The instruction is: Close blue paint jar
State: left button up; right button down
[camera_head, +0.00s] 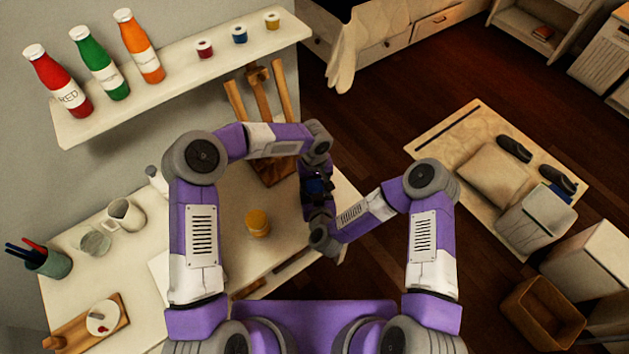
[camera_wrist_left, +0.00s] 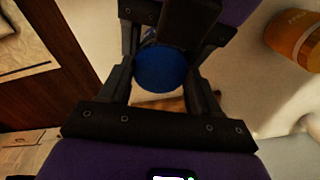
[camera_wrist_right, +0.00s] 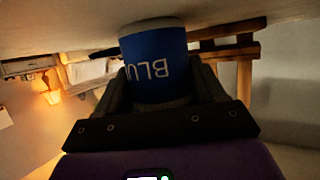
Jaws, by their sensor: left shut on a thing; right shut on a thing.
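The blue paint jar (camera_wrist_right: 155,70) is between the fingers of my right gripper (camera_wrist_right: 158,88), with its "BLU" lettering upside down in the right wrist view. A round blue lid (camera_wrist_left: 161,68) is between the fingers of my left gripper (camera_wrist_left: 160,80). In the head view a small patch of blue (camera_head: 315,186) shows where both grippers meet, above the table's right end. My left gripper comes from the far side and my right one from the near side. Whether the lid touches the jar's rim is hidden by the fingers.
A yellow paint jar (camera_head: 258,223) stands on the table left of the grippers. A wooden easel (camera_head: 262,100) stands behind them. A wall shelf (camera_head: 180,85) holds bottles and small jars.

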pick_arm(q)
jog(key=o, duration=1.2)
jog(key=shift+c, duration=0.2)
jog(key=shift+r, duration=0.1)
jog(key=shift+r, duration=2.15)
jog(key=shift+c, duration=0.2)
notch_tip(320, 180, up, 4)
jog(key=shift+f, duration=0.2)
jog(key=shift+f, duration=0.1)
jog(key=shift+f, duration=4)
